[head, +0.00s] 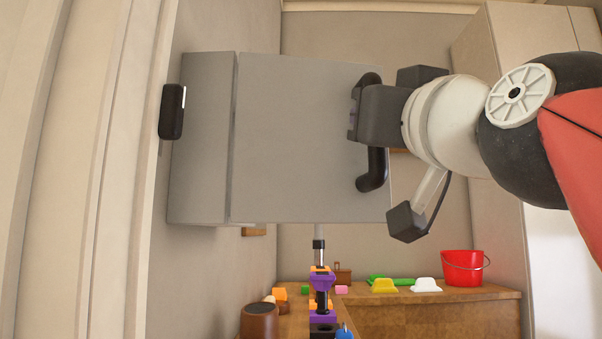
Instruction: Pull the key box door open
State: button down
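The key box (202,140) is a grey box on the wall at the left of the head view. Its flat grey door (295,145) extends to the right from the box's near edge and appears swung well out, its outer face toward me. A black bar handle (373,170) stands near the door's free edge. My gripper (357,115) comes from the right and covers the middle of the handle. It appears shut on it, though the fingers are partly hidden. The inside of the box is hidden behind the door.
Below is a wooden counter (430,318) with a red bucket (462,268), yellow and white blocks and a purple-orange stack (321,290). A brown cup-like object (259,321) stands at lower left. A black wall fitting (171,112) is left of the box. A tall cabinet (480,205) bounds the right.

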jog(key=shift+a, duration=0.25)
jog(key=c, duration=1.3)
grip_release()
jog(key=shift+s, duration=0.15)
jog(key=b+v, duration=0.1)
jog(key=v, duration=0.6)
jog(key=shift+s+b, duration=0.3)
jog(key=shift+f, duration=0.1)
